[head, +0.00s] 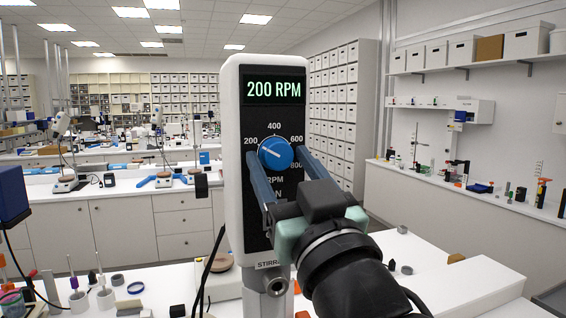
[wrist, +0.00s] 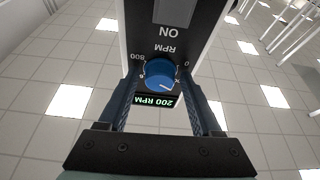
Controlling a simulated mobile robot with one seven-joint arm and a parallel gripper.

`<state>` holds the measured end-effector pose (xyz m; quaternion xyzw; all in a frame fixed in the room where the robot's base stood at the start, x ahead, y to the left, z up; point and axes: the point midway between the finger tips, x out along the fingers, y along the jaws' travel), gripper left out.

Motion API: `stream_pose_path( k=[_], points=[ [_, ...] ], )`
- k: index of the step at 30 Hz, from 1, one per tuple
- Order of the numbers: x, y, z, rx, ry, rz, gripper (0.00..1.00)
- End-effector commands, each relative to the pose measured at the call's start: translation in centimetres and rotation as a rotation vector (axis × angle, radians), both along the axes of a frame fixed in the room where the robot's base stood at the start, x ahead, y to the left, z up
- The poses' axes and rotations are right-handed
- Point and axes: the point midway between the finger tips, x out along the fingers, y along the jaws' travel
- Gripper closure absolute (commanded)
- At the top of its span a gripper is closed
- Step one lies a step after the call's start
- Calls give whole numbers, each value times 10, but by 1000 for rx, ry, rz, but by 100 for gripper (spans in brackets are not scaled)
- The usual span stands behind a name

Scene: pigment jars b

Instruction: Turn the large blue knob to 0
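The large blue knob (head: 273,152) sits on the black front panel of a white stirrer (head: 233,95). Its white pointer line aims up and left, at the 200 mark. The display (head: 274,89) reads 200 RPM. My gripper (head: 278,158) is open, with one finger on each side of the knob. In the wrist view the knob (wrist: 160,74) lies between the fingertips, with a small gap showing on both sides. The 0 mark (wrist: 187,64) shows there on the right; in the head view the left finger seems to hide it.
The stirrer stands upright on a column (head: 277,303) above a white bench (head: 455,265). Small jars and rods (head: 103,290) stand at the lower left. A blue box (head: 12,187) is at the left edge. The space around the stirrer's head looks clear.

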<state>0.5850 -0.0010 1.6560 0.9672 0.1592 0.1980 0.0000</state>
Motion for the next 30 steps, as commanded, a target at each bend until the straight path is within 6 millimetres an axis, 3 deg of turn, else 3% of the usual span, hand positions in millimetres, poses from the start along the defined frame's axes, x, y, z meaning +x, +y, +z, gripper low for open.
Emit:
stream_pose_path(
  k=[1,10,20,30],
  points=[
    [0,0,0,0,0,0,45],
    [0,0,0,0,0,0,99],
    [0,-1,-2,-29,-9,0,100],
    [0,-3,-6,-226,-77,-2,100]
  ],
)
